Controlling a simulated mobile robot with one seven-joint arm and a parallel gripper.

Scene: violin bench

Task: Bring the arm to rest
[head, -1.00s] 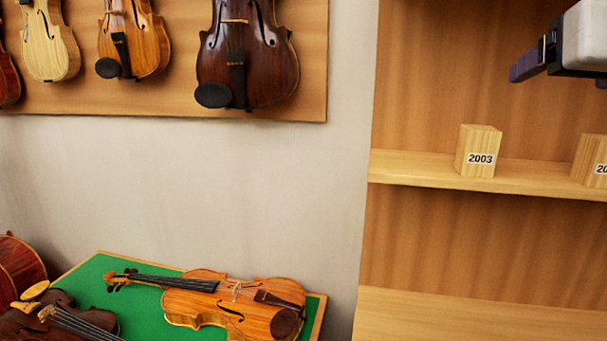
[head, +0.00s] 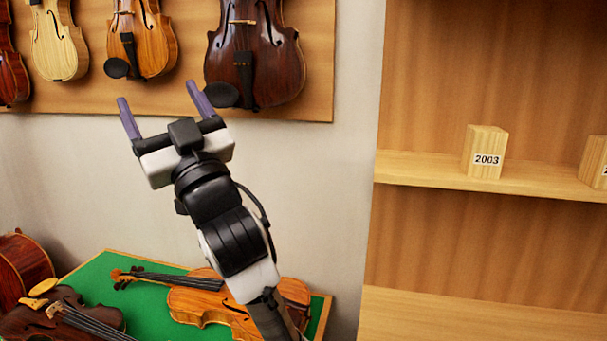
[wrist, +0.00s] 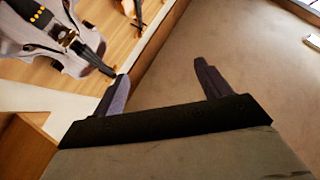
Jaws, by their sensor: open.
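My gripper (head: 157,98) is open and empty in the head view. My arm rises from the bottom of the view and covers part of the orange violin (head: 200,305) on the green table. In the wrist view my gripper (wrist: 160,88) also shows with its fingers apart and nothing between them. A pale violin (wrist: 40,30) is at the upper left there.
Several violins hang on a wooden wall board (head: 320,60). The green-topped table (head: 105,268) also bears a dark violin (head: 60,318) at the left. At the right, a shelf (head: 430,172) holds a wooden block marked 2003 (head: 485,150) and a second block (head: 594,160).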

